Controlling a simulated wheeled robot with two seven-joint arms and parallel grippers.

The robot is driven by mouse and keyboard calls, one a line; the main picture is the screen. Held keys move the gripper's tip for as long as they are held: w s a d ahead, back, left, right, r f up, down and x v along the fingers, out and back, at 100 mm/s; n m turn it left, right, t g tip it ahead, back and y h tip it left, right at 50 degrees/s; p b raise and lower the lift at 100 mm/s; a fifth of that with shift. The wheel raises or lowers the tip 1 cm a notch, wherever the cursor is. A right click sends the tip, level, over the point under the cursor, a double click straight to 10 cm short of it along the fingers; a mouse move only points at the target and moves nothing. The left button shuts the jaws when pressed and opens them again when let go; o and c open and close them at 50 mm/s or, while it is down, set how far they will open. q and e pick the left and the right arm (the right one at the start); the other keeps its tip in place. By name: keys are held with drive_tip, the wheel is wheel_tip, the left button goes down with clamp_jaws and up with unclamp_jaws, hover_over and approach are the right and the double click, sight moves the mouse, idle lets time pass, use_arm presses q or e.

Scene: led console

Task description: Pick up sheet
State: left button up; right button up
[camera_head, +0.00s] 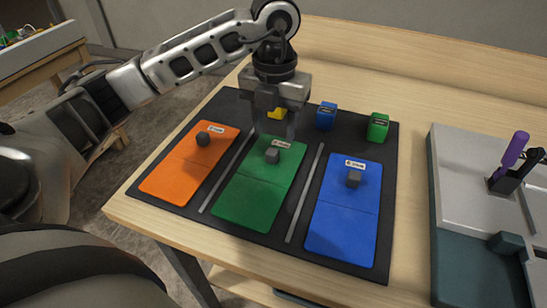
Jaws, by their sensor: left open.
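Three coloured sheets lie side by side on a black mat (230,237) on the wooden table. The orange sheet (181,177) is at the left, the green sheet (250,202) in the middle and the blue sheet (342,235) at the right. Each has a small dark knob and a white label near its far end. My left gripper (276,133) points down over the far end of the green sheet, just behind its knob (272,155). It is open, and a yellow block (277,113) shows partly behind its fingers. I cannot tell whether the fingers touch the sheet. My right gripper is not in view.
A blue block (326,116) and a green block (378,127) stand at the mat's far edge. Grey strips (304,194) separate the sheets. A grey tray (455,170) with a purple-handled tool (514,150) is at the right. Bare wood lies beyond the mat.

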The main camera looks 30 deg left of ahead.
sight(274, 148)
use_arm(q)
drive_tip(key=shift+s+f+p, duration=0.1)
drive_tip(key=shift+f+p, duration=0.45)
drive_tip(key=shift+f, duration=2.25)
drive_tip(key=shift+r, duration=0.1)
clamp_jaws()
